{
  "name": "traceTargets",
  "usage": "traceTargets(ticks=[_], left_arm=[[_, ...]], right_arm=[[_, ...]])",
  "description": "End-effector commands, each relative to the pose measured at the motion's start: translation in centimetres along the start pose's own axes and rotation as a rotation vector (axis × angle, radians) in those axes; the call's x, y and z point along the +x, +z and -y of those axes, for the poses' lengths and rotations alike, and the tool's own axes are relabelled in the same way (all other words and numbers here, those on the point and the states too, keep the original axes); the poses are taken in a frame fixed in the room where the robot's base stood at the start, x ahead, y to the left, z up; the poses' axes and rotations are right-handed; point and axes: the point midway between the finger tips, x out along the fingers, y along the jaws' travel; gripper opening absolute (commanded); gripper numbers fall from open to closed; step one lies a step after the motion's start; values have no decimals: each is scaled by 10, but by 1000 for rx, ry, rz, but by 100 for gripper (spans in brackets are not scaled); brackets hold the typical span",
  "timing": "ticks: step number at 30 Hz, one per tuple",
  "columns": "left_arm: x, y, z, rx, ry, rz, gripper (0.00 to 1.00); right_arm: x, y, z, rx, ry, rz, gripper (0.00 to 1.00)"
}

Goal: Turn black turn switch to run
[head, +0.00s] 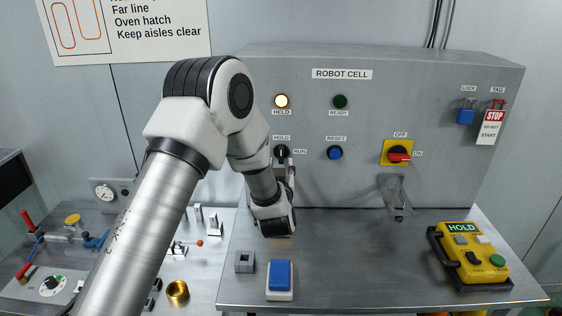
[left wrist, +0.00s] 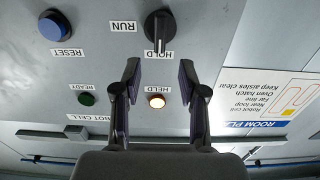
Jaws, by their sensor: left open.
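The black turn switch (head: 282,151) sits on the grey cell panel, between the label HOLD above it and RUN to its right. In the left wrist view, which is upside down, the black turn switch (left wrist: 159,27) has its pale pointer line towards HOLD. My left gripper (head: 286,172) is just below the switch in the head view, and its arm hides part of the panel. In the left wrist view my left gripper (left wrist: 158,72) is open and empty, its two fingers apart with the switch beyond the tips. My right gripper is not in view.
A lit HELD lamp (head: 281,101), a dark green READY lamp (head: 340,101) and a blue RESET button (head: 335,153) are nearby. A red-handled switch (head: 399,156) is further right. A yellow pendant (head: 470,253) and a blue-topped block (head: 280,277) rest on the bench.

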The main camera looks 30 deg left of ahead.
Motion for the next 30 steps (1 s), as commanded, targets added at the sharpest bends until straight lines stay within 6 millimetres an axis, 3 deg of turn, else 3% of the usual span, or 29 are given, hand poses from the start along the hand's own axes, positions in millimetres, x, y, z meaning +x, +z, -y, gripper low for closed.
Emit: traceTargets(ticks=[12,21,22,25,30], left_arm=[[68,-5,0,0,-1,-1,42],[75,-2,0,0,0,0,42],[75,-2,0,0,0,0,35],[75,-2,0,0,0,0,0],[75,-2,0,0,0,0,0]], right_arm=[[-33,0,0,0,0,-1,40],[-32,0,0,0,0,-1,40],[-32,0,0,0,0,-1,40],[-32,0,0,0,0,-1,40],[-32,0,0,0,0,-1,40]])
